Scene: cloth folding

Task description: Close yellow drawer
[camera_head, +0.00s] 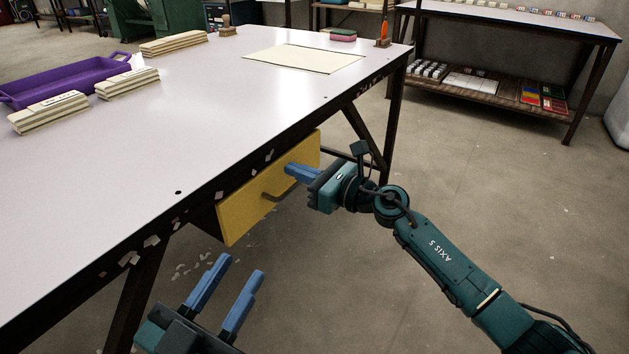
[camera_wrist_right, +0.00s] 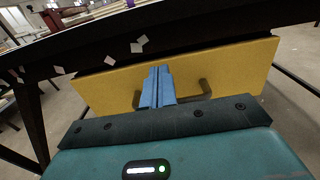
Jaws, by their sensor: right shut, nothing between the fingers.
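The yellow drawer (camera_head: 240,205) is under the front edge of the white table, with its front panel standing out a little from the frame. It also shows in the right wrist view (camera_wrist_right: 225,68), where a dark gap runs above the panel. Its handle (camera_head: 277,187) is a bar on the front. My right gripper (camera_head: 290,168) is shut and empty, with its blue fingertips at the panel near the handle; I cannot tell if they touch it. In the right wrist view the fingers overlap the handle (camera_wrist_right: 204,88). My left gripper (camera_head: 236,263) is open and empty, below and in front of the drawer.
The white table (camera_head: 190,110) carries a purple tray (camera_head: 60,82), several stacks of boards (camera_head: 172,43) and a cream sheet (camera_head: 305,58). A dark table leg (camera_head: 140,290) stands left of the drawer. The floor (camera_head: 520,200) to the right is clear.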

